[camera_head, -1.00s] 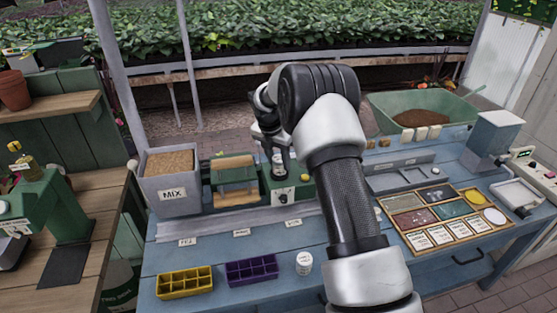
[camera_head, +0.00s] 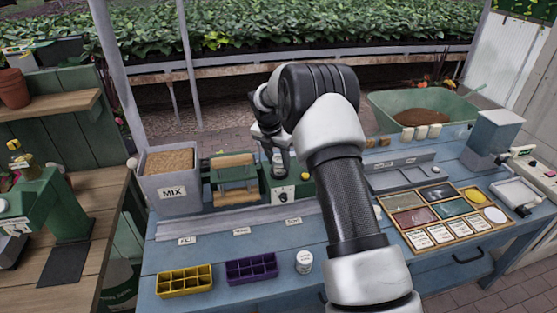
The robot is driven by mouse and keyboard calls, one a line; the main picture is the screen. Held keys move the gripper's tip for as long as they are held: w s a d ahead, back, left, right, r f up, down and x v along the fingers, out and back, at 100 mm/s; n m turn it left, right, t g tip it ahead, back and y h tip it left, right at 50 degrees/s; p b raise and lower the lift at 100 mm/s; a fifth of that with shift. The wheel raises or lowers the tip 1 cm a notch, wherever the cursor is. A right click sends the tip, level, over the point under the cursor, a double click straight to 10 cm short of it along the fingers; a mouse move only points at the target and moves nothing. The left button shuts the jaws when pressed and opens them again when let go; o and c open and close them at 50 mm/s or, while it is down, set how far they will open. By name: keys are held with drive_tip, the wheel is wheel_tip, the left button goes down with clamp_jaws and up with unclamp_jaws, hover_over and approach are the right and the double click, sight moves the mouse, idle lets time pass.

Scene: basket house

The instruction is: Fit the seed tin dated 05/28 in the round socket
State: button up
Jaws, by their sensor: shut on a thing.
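My gripper (camera_head: 272,142) is shut on a small pale tin (camera_head: 279,164). The tin hangs just above the green device (camera_head: 272,190) at the back middle of the blue bench. Any date on it is too small to read. The round socket cannot be made out; my gripper and arm hide part of that device. I cannot tell whether the tin touches it. Another white tin (camera_head: 304,262) stands upright on the bench's front part, its writing unreadable.
A grey MIX bin (camera_head: 172,193) and a green device with wooden rollers (camera_head: 236,183) stand left. Yellow (camera_head: 184,281) and purple (camera_head: 251,269) cell trays lie in front. A sectioned tray (camera_head: 440,222) and a green soil tub (camera_head: 420,116) are right.

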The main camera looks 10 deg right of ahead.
drive_tip(key=shift+f, duration=0.45)
drive_tip(key=o, duration=1.1)
drive_tip(key=shift+o, duration=0.7)
drive_tip(key=o, duration=0.4)
drive_tip(key=shift+r, duration=0.15)
drive_tip(key=shift+r+p, duration=1.25)
drive_tip(key=shift+r, duration=2.65)
